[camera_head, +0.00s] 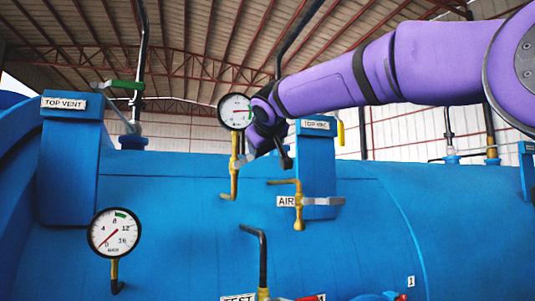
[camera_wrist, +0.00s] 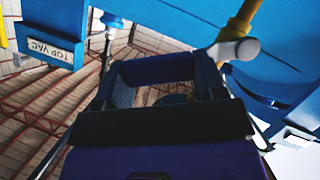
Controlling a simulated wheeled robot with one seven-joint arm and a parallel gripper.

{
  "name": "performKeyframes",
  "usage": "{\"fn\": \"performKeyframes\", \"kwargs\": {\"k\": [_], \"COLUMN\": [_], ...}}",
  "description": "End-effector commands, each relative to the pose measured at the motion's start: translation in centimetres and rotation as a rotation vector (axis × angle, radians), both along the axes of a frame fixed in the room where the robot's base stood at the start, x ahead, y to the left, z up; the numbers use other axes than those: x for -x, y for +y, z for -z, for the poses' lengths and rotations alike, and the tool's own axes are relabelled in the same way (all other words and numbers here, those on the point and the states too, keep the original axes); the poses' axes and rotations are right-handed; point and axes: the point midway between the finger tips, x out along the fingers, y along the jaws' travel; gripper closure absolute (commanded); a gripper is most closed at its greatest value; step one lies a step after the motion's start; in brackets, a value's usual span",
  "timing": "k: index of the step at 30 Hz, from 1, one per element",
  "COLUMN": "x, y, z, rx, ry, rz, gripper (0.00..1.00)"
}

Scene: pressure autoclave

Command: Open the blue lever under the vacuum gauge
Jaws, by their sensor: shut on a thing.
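The vacuum gauge (camera_head: 235,111) is a round white dial at the centre of the head view, with a yellow pipe (camera_head: 234,165) running down below it. My gripper (camera_head: 268,143) is dark, at the end of my purple arm, just right of and below the gauge. It is shut on the blue lever, which it mostly hides in the head view. In the wrist view my gripper (camera_wrist: 160,72) reaches up towards the blue vessel. A pale rounded valve end (camera_wrist: 235,50) on the yellow pipe (camera_wrist: 240,18) stands beside it. The exact contact is dark and unclear.
The blue vessel (camera_head: 160,215) fills the lower view. A TOP VAC box (camera_head: 317,160) stands right of my gripper, beside a yellow AIR pipe (camera_head: 299,205). A pressure gauge (camera_head: 114,233) is at lower left, and a green-handled valve (camera_head: 125,85) at upper left.

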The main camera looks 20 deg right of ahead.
Motion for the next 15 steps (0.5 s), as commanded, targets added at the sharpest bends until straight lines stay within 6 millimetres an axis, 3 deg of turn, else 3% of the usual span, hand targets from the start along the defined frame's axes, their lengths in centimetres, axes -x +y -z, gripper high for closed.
{"fn": "performKeyframes", "kwargs": {"k": [15], "x": [0.0], "y": [3.4], "z": [-2.5], "rx": [0.494], "ry": [0.001], "rz": [-0.001], "gripper": [0.79]}}
